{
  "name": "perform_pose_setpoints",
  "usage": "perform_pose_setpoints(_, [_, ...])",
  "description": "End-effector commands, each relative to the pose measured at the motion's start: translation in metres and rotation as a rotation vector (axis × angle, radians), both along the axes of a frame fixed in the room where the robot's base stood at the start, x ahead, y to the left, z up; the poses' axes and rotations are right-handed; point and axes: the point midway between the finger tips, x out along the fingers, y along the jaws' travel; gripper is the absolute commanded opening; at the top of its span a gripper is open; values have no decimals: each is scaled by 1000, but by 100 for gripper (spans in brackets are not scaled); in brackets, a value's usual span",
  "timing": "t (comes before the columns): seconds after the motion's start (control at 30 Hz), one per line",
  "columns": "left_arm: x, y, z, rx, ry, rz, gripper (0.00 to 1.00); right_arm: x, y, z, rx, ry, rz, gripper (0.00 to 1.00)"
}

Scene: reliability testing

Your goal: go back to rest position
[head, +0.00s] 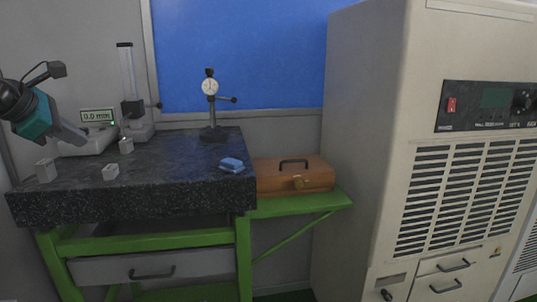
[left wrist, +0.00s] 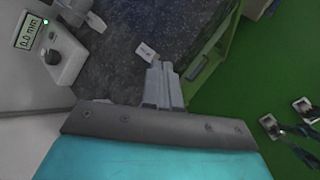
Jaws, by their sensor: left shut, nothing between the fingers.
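My left gripper (head: 80,140) comes in from the left with a teal body and grey fingers. Its fingers are shut and empty, above the left part of the dark granite table (head: 190,170). In the left wrist view the shut fingers (left wrist: 160,68) point toward a small light block (left wrist: 147,52) on the granite. They look apart from it, though the height is hard to judge. My right gripper is not seen in either view.
Small metal blocks (head: 110,172) lie on the granite. A gauge with a 0.0 mm display (head: 97,115), a dial indicator stand (head: 212,110) and a blue item (head: 231,165) stand there too. A brown case (head: 293,175) sits right, beside a large cabinet (head: 375,130).

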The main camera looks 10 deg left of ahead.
Motion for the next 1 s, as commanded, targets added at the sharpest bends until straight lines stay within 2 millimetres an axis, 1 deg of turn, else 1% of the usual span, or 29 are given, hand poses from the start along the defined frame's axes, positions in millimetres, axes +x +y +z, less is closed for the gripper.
perform_pose_setpoints(0.03, [10,-30,-24,-65,13,-57,0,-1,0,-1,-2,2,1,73])
perform_pose_setpoints(0.07, [13,-43,-32,-106,12,-78,0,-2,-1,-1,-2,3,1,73])
perform_pose_setpoints(0.1, [17,-62,-44,-165,12,-108,0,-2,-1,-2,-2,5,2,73])
perform_pose_setpoints(0.17, [22,-92,-61,-269,15,-149,0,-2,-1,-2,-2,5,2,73])
perform_pose_setpoints(0.2, [23,-113,-74,-350,21,-174,0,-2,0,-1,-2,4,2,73])
perform_pose_setpoints(0.23, [23,-130,-84,-416,28,-193,0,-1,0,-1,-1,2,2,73])
perform_pose_setpoints(0.27, [22,-148,-94,-493,37,-209,0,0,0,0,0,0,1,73])
perform_pose_setpoints(0.3, [20,-172,-107,-602,52,-224,0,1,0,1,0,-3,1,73])
perform_pose_setpoints(0.37, [14,-205,-124,-784,82,-231,0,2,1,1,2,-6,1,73])
perform_pose_setpoints(0.4, [9,-225,-134,-912,106,-226,0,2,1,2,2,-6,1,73])
perform_pose_setpoints(0.47, [0,-250,-148,-1110,149,-198,0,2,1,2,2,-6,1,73])
perform_pose_setpoints(0.5, [-6,-263,-156,-1244,181,-165,0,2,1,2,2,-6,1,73])
perform_pose_setpoints(0.57, [-15,-279,-168,-1444,233,-99,0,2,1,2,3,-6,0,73])
perform_pose_setpoints(0.6, [-21,-286,-177,-1578,270,-42,0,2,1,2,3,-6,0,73])
perform_pose_setpoints(0.63, [-25,-290,-184,-1677,299,6,0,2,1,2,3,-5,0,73])
perform_pose_setpoints(0.7, [-35,-294,-203,-1903,365,147,0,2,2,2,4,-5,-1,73])
perform_pose_setpoints(0.77, [-44,-294,-222,-2088,424,292,0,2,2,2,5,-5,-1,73])
perform_pose_setpoints(0.8, [-51,-292,-238,-2206,462,404,0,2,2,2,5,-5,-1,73])
perform_pose_setpoints(0.87, [-63,-288,-264,-2373,517,590,0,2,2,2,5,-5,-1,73])
perform_pose_setpoints(0.9, [-73,-285,-283,-2476,551,728,0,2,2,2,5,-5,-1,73])
perform_pose_setpoints(0.97, [-91,-280,-314,-2616,596,955,0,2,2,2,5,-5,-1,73])
perform_pose_setpoints(1.0, [-105,-277,-336,-2699,621,1119,0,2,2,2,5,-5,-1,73])
